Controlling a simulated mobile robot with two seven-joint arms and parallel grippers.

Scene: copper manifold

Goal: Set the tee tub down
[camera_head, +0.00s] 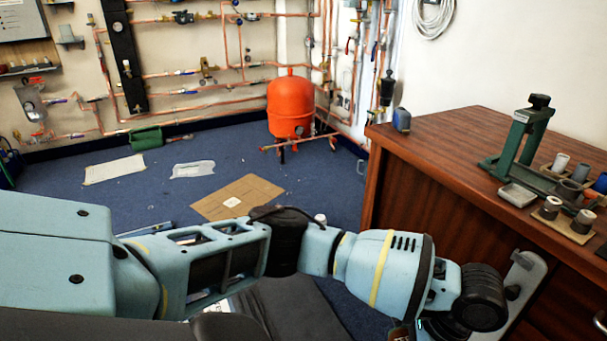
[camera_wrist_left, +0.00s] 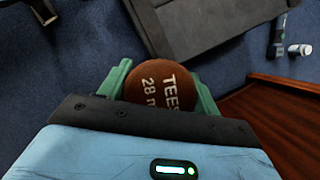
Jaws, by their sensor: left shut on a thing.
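The tee tub (camera_wrist_left: 162,88) shows in the left wrist view as a round brown top with white lettering, "TEES" and "28 m". My left gripper (camera_wrist_left: 160,74) is shut on it, with one green finger on each side. Its lower part is hidden, and blue carpet shows beyond it. In the head view my left arm reaches across to the right, with its wrist low beside the wooden desk (camera_head: 450,190). The tub and fingers cannot be made out clearly there. My right gripper is not in view.
On the desk are a green stand (camera_head: 522,140), a small pale tray (camera_head: 517,195) and several small cylinders. Cardboard (camera_head: 238,197) lies on the carpet. A red tank (camera_head: 290,105) stands by the piped wall. The desk's front left top looks clear.

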